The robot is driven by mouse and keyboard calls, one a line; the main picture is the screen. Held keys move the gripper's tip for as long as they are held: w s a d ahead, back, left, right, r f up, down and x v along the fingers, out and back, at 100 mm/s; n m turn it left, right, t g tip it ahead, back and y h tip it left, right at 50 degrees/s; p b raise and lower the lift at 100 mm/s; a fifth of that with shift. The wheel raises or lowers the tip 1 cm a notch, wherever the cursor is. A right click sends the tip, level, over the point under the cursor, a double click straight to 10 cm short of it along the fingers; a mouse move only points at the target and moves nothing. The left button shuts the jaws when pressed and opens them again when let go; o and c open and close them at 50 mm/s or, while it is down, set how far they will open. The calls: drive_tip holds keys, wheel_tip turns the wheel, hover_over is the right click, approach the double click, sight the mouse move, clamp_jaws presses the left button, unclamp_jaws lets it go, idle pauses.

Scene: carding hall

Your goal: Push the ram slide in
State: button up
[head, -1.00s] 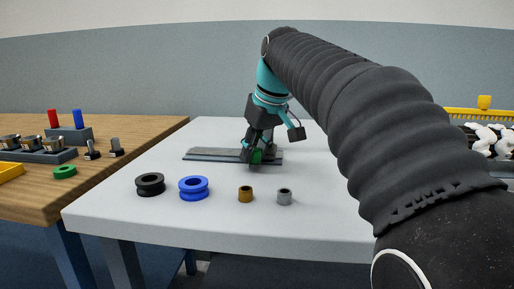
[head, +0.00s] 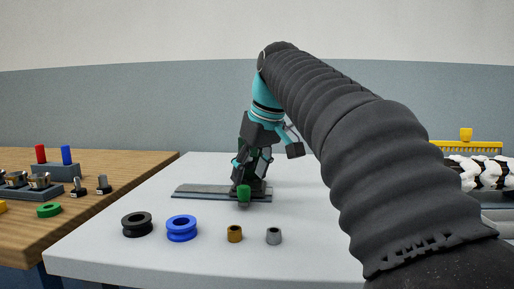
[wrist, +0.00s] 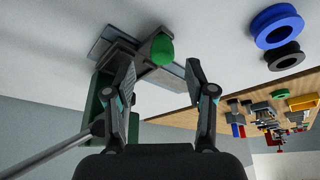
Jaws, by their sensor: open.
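The ram slide shows as a flat grey rail (head: 200,191) lying on the white table, with a green knob (head: 244,193) toward its right part. In the wrist view the green knob (wrist: 162,48) sits on a grey block over the rail (wrist: 100,48). My gripper (head: 247,180) is just above and behind the knob in the head view. In the wrist view my gripper (wrist: 160,70) is open, with its two fingertips apart to either side of the knob's line. I cannot tell whether a finger touches the slide. My gripper hides part of the slide's carriage.
A black ring (head: 137,224), a blue ring (head: 181,228), a brass bushing (head: 235,233) and a grey bushing (head: 273,236) stand along the table's front. A wooden bench (head: 110,200) with parts is at left. A yellow comb-like piece (head: 470,147) is at right.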

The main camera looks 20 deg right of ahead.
drive_tip(key=v, duration=0.7)
drive_tip(key=shift+r, duration=0.15)
